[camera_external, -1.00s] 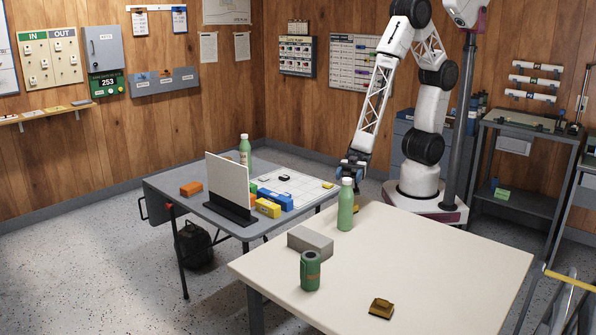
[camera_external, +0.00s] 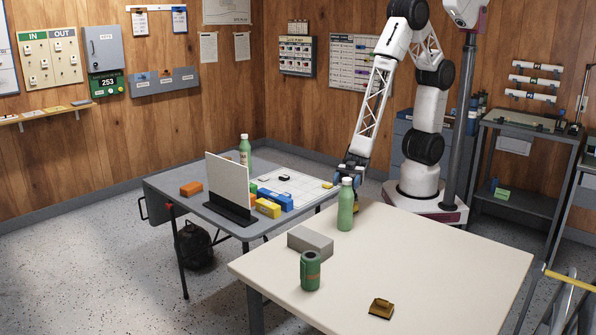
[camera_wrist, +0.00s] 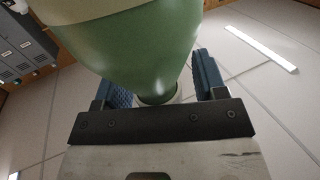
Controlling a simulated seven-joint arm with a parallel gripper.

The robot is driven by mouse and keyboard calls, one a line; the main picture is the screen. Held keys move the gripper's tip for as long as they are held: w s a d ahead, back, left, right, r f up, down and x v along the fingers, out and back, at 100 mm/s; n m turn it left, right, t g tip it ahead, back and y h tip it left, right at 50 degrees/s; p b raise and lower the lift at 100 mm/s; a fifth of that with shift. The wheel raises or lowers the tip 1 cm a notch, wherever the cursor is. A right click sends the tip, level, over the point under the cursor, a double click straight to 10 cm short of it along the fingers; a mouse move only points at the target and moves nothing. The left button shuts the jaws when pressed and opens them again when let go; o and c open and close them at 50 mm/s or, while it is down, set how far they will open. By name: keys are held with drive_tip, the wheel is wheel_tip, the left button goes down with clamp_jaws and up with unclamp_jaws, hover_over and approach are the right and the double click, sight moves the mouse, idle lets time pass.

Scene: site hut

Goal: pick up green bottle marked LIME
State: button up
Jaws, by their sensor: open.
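A green bottle with a pale cap (camera_external: 345,208) stands upright on the near cream table. A second green bottle (camera_external: 244,152) stands on the grey folding table behind the white panel. I cannot read the marking on either bottle. My gripper (camera_external: 354,178) is just behind the near bottle's top in the external view, its fingers partly hidden by it. In the wrist view, a green bottle (camera_wrist: 140,45) looms large, its narrow end between the two blue finger pads of my open gripper (camera_wrist: 158,85). I cannot tell whether the pads touch it.
The cream table (camera_external: 430,260) also holds a grey block (camera_external: 310,242), a green cylinder (camera_external: 310,272) and an amber object (camera_external: 381,308). The grey table (camera_external: 165,185) carries a white panel (camera_external: 228,182) and coloured blocks (camera_external: 270,203). The cream table's right side is clear.

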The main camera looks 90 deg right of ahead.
clamp_jaws()
drive_tip(key=shift+r, duration=0.1)
idle(0.4)
drive_tip(key=shift+r, duration=1.5)
drive_tip(key=shift+s+d+r, duration=0.2)
drive_tip(key=shift+r, duration=0.05)
drive_tip(key=s+d+r, duration=0.1)
drive_tip(key=s+d, duration=0.9)
drive_tip(key=s, duration=0.1)
drive_tip(key=shift+s+d+r, duration=0.15)
drive_tip(key=shift+s, duration=0.1)
